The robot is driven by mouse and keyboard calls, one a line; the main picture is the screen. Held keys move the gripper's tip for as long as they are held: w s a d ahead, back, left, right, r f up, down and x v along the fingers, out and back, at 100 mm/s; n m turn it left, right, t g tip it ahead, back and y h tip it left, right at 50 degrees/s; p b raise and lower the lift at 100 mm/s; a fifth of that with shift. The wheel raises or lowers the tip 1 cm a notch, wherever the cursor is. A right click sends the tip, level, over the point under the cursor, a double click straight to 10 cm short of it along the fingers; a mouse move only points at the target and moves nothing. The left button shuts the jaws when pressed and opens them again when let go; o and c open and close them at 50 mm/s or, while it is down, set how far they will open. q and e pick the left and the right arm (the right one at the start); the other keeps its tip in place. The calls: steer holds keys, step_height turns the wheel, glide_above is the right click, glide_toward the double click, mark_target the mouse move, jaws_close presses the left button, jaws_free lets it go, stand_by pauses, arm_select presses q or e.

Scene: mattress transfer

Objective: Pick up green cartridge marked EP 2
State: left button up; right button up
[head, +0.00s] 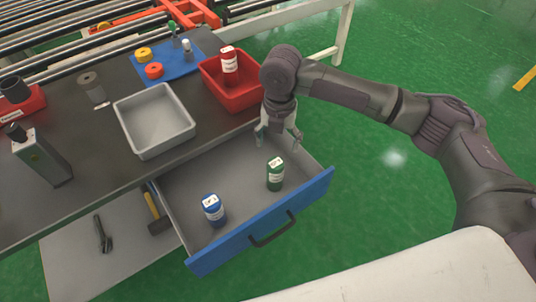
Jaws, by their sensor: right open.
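The green cartridge (275,175) with a white label stands upright in the open drawer (190,190), towards its right front. The print on the label is too small to read. My right gripper (278,140) points down over the back right part of the drawer. It is open and empty, its fingers behind and above the green cartridge, apart from it. A blue cartridge (213,210) with a white label stands upright in the same drawer, to the left. My left gripper is not in view.
On the tabletop, a red bin (243,101) holds a red cartridge (228,60). An empty grey tray (154,122) sits left of it. The blue drawer front (262,228) with its dark handle rises before the cartridges. A hammer (155,212) lies on the lower shelf.

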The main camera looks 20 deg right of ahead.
mark_target(276, 163)
steer(key=shift+w+d, duration=0.25)
steer(key=shift+w, duration=0.25)
steer(key=shift+s+f, duration=0.2)
steer(key=shift+f, duration=0.1)
steer(key=f, duration=0.6)
steer(key=shift+s, duration=0.4)
steer(key=f, duration=0.3)
steer(key=shift+w+a, duration=0.1)
steer(key=shift+a, duration=0.15)
step_height(276, 163, down, 2)
steer(key=shift+w+f, duration=0.15)
steer(key=shift+f, duration=0.4)
steer(key=c, duration=1.3)
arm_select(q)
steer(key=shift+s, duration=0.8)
arm_select(e)
steer(key=shift+c, duration=0.4)
